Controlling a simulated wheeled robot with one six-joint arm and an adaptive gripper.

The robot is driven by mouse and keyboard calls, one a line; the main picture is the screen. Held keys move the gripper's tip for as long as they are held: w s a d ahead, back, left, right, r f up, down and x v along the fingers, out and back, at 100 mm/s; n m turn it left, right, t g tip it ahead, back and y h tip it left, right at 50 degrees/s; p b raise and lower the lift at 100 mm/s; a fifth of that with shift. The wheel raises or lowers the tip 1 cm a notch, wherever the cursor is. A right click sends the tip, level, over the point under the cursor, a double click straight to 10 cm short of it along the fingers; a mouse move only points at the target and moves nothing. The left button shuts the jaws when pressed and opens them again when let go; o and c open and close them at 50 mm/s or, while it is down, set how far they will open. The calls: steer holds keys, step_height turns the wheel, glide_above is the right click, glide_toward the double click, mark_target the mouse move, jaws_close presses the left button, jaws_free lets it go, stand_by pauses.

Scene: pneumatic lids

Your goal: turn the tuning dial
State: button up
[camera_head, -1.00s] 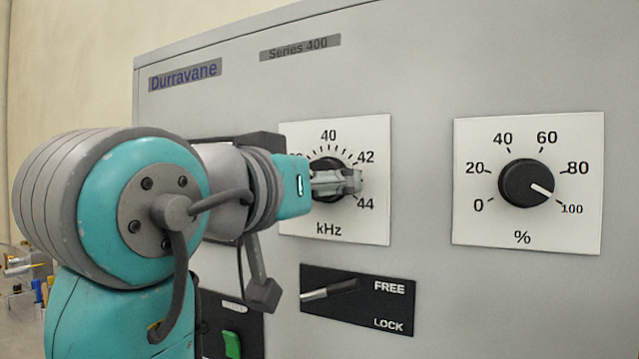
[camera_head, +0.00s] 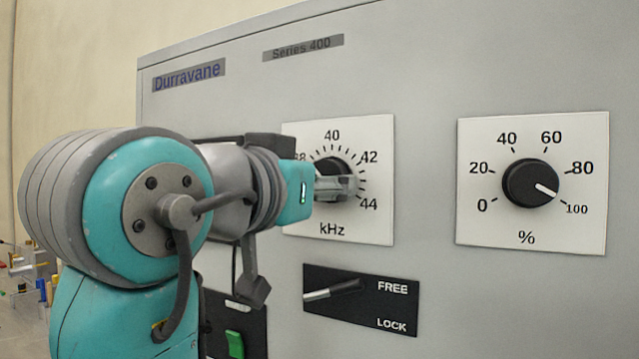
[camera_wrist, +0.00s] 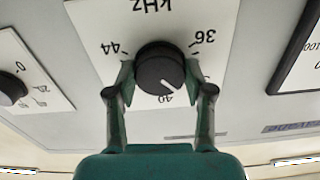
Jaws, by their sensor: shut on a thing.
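The tuning dial (camera_head: 331,167) is a black round knob on a white kHz scale plate (camera_head: 300,222), partly hidden by my gripper in the head view. In the wrist view, which is upside down, the knob (camera_wrist: 158,66) shows whole. Its white pointer line is a little off 40, toward the 36 side. My gripper (camera_wrist: 160,82) is shut on the knob, one finger on each side. In the head view my gripper (camera_head: 338,186) reaches the knob from the left.
To the right is a percent dial (camera_head: 530,183) with its pointer near 100. Below the kHz plate is a lever (camera_head: 333,290) on a black FREE/LOCK plate (camera_head: 362,318). A green switch (camera_head: 235,344) is lower left.

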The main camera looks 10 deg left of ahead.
steer(key=shift+a+r+m, duration=0.1)
steer(key=shift+a+m, duration=0.05)
steer(key=shift+m, duration=8.75)
steer(key=o, duration=1.2)
steer(key=shift+c, duration=0.2)
steer(key=v, duration=1.2)
